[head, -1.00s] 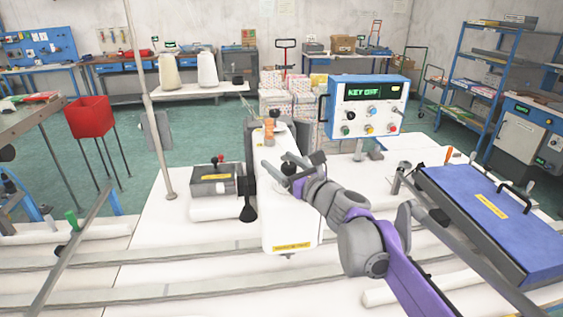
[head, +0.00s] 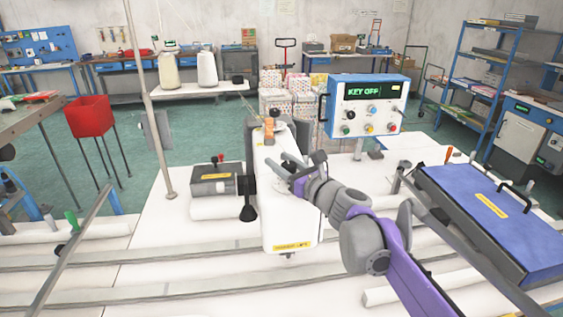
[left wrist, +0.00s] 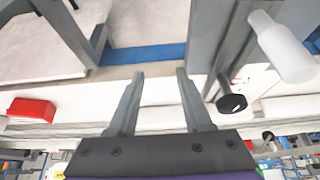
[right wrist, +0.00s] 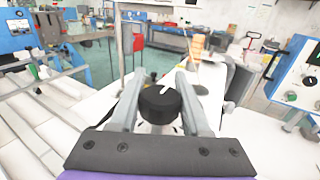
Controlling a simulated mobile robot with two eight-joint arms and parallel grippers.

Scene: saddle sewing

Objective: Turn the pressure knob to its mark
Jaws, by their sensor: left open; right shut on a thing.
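The pressure knob is a round black cap with a white pointer line. It shows in the right wrist view (right wrist: 158,106) on top of the white sewing machine head (head: 290,228). My right gripper (right wrist: 160,80) is shut on this knob, with one finger on each side of it. The pointer line leans up and slightly right in that view. In the head view, my right gripper (head: 292,168) covers most of the knob. I cannot make out the mark beside it. My left gripper (left wrist: 154,74) is open and empty in the left wrist view.
An orange part (head: 269,126) stands on the machine behind the knob. A blue and white control box (head: 366,106) reading "KEY OFF" stands to the right. A blue-topped case (head: 492,215) lies at the right. A thin pole (head: 150,110) rises at the left.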

